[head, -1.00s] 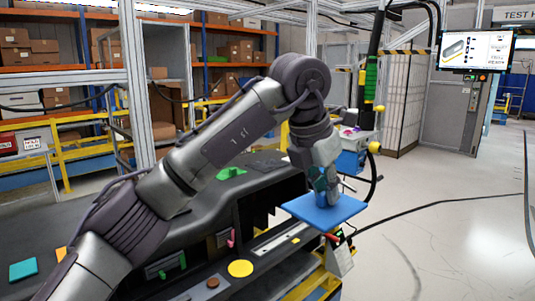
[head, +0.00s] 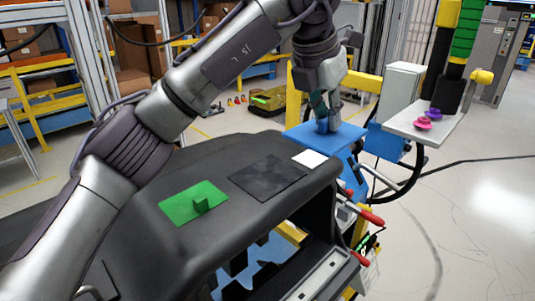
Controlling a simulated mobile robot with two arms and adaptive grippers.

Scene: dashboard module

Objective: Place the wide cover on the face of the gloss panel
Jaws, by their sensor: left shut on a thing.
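My left gripper (head: 326,108) is shut on the upright knob of a flat blue plate, which looks like the wide cover (head: 298,131). The plate is held roughly level, beyond the far right end of the black dashboard (head: 140,212); I cannot tell its exact height. A dark square panel (head: 268,178), which seems to be the gloss panel, lies on the dashboard's top, apart from the plate. My right gripper is not in view.
A green plate with a knob (head: 193,204) lies left of the dark panel, and a white square (head: 310,158) lies right of it. A grey shelf (head: 400,125) with a pink and a purple knob stands at right. Red-handled clamps (head: 367,216) jut out near the dashboard's right end.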

